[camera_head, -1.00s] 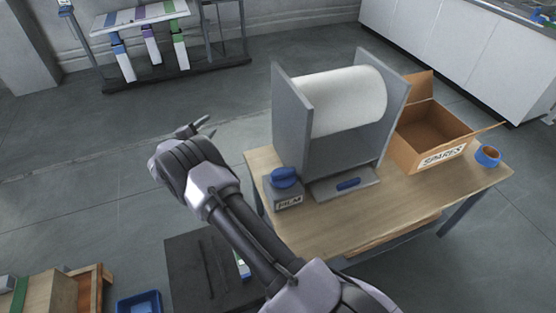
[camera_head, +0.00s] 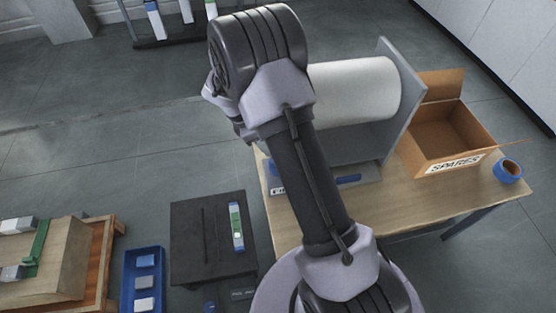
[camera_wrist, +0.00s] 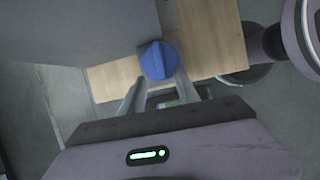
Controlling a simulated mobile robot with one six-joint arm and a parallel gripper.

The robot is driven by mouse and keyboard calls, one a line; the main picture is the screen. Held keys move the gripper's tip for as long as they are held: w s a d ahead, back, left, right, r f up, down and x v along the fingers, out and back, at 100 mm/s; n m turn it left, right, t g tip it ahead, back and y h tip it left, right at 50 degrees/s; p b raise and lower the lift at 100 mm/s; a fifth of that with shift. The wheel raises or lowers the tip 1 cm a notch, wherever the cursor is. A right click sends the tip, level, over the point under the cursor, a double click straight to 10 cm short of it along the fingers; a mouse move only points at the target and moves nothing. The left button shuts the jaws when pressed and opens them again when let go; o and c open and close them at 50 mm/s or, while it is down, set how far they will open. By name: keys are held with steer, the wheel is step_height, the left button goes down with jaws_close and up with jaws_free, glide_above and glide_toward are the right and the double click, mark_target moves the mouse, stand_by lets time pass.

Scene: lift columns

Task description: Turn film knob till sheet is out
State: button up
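The blue film knob (camera_wrist: 159,60) shows in the wrist view, just beyond and between the tips of my gripper (camera_wrist: 160,80). The two fingers are apart; I cannot tell whether either touches the knob. In the head view my arm hides the knob, and only an edge of its FILM-labelled box (camera_head: 277,190) shows. The white film roll (camera_head: 358,92) sits in the grey dispenser (camera_head: 402,98), its left part behind my arm. No sheet is seen in the dispenser's front slot. My gripper is hidden in the head view.
The dispenser stands on a wooden table (camera_head: 400,205). An open SPARES box (camera_head: 445,140) and a blue tape roll (camera_head: 508,170) are to its right. A dark stand (camera_head: 205,235) with a green-and-white piece and a blue bin (camera_head: 143,285) lie at lower left.

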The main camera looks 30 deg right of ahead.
steer(key=b+x, duration=0.3)
steer(key=x, duration=0.6)
steer(key=shift+f, duration=0.25)
jaws_close()
